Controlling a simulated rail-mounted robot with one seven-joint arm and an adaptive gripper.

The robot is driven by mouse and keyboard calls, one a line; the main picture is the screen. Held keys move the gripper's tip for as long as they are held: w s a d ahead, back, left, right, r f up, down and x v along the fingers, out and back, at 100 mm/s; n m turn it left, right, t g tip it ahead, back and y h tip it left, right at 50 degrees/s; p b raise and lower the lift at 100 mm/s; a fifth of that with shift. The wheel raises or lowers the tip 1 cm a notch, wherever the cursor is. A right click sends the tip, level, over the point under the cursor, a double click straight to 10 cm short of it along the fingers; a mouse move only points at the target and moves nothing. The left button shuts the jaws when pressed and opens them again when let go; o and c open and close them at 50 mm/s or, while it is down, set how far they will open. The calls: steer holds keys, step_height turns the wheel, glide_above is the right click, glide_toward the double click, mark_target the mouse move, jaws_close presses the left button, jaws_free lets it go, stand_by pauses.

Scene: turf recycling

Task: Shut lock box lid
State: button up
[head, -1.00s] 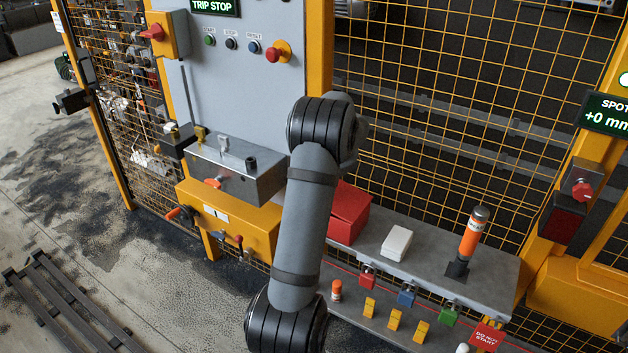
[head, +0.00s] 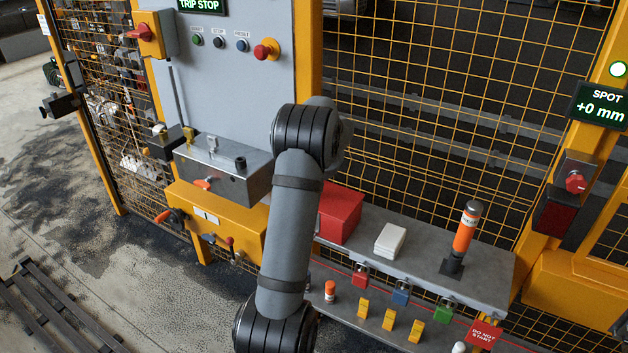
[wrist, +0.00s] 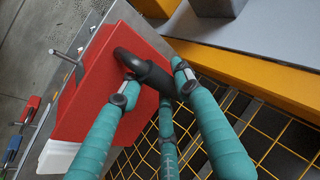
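The lock box (head: 342,215) is a red box on the grey shelf, right of my arm in the head view, which covers its left side. In the wrist view, its broad red face (wrist: 85,100) fills the left centre, with a thick black curved handle (wrist: 145,68) at its right edge. I cannot clearly tell how far the lid stands open. My gripper (wrist: 158,80) has teal fingers with dark tips. They are spread apart around the end of the black handle; firm contact is not clear. In the head view my gripper is hidden behind my arm.
A white stack (head: 390,240) sits on the shelf (head: 425,262) beside the red box, with an orange-black post (head: 465,235) further right. Coloured padlocks (head: 400,293) hang along the shelf front. Yellow mesh fencing (head: 420,120) stands behind. A grey metal box (head: 225,170) is left of my arm.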

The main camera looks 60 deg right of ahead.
steer(key=shift+w+r, duration=0.15)
steer(key=shift+r, duration=0.05)
steer(key=shift+a+r, duration=0.1)
steer(key=shift+r, duration=0.15)
steer(key=v, duration=1.1)
steer(key=shift+d, duration=0.3)
steer(key=s+f+p+v, duration=0.1)
steer(key=p+v, duration=0.4)
steer(key=v, duration=0.7)
steer(key=shift+s+a, duration=0.35)
steer(key=shift+s, duration=0.05)
